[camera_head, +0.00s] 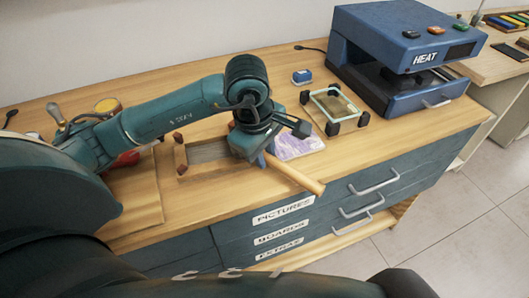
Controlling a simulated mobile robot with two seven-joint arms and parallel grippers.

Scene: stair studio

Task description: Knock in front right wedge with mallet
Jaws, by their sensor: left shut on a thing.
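My left gripper (268,150) is shut on a pale wooden rod, seemingly the mallet's handle (305,178), which sticks out toward the front right. The mallet's head cannot be made out under the gripper. The gripper is over the right end of a wooden frame (200,169) on the bench. Small red-brown pieces, apparently wedges, show at the frame's left end, one in front (181,168) and one behind (178,138). The front right corner and any wedge there are hidden by my gripper. My right gripper is not in view.
Right of the gripper lie a purple-white picture (300,144) and a glass pane with black corner pieces (334,104). Labelled drawers (285,212) are below the bench edge.

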